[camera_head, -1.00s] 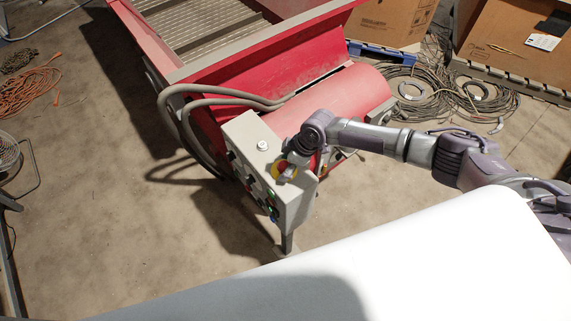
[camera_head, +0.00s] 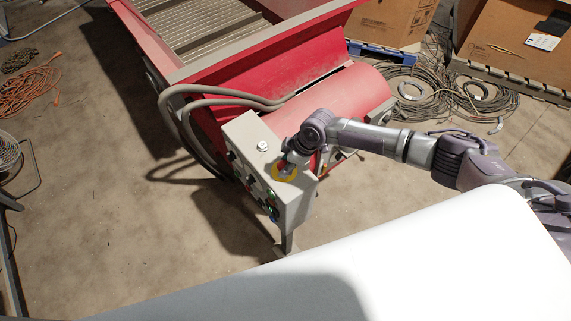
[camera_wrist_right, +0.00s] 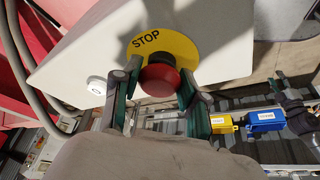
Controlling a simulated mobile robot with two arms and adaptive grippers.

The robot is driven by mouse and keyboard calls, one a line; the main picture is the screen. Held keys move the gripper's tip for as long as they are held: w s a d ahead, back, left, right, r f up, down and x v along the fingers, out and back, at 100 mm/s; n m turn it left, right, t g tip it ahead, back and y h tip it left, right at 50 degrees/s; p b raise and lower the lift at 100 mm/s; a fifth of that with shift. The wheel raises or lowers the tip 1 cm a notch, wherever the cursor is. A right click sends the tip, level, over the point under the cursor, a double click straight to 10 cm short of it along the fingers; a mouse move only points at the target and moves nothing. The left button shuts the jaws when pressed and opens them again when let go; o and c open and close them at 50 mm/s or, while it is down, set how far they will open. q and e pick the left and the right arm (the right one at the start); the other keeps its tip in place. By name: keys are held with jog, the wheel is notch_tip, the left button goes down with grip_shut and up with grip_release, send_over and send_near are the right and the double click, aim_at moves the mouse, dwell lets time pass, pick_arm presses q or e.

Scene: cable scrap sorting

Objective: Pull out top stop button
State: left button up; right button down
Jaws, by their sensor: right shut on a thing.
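The red stop button (camera_wrist_right: 159,77) sits on a yellow disc (camera_wrist_right: 168,44) marked STOP, on the top face of the grey control box (camera_head: 241,133). In the right wrist view it stands between the two fingers of my right gripper (camera_wrist_right: 157,96), which is shut on it from both sides. In the head view my right gripper (camera_head: 288,166) reaches the yellow disc from the upper right, and the fingers mostly hide the button.
A small white round button (camera_head: 262,146) is on the same face of the box. Grey hoses (camera_head: 185,100) run to the red machine (camera_head: 325,95).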

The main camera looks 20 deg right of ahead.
jog(key=shift+r, duration=0.5)
jog(key=shift+f, duration=0.1)
pick_arm(q)
jog(key=shift+r, duration=0.25)
pick_arm(e)
jog(key=c, duration=0.6)
grip_release()
jog(key=shift+d+r, duration=0.1)
jog(key=shift+r, duration=0.2)
jog(key=v, duration=1.1)
jog(key=shift+s+r, duration=0.15)
jog(key=shift+r, duration=0.1)
jog(key=shift+d, duration=0.15)
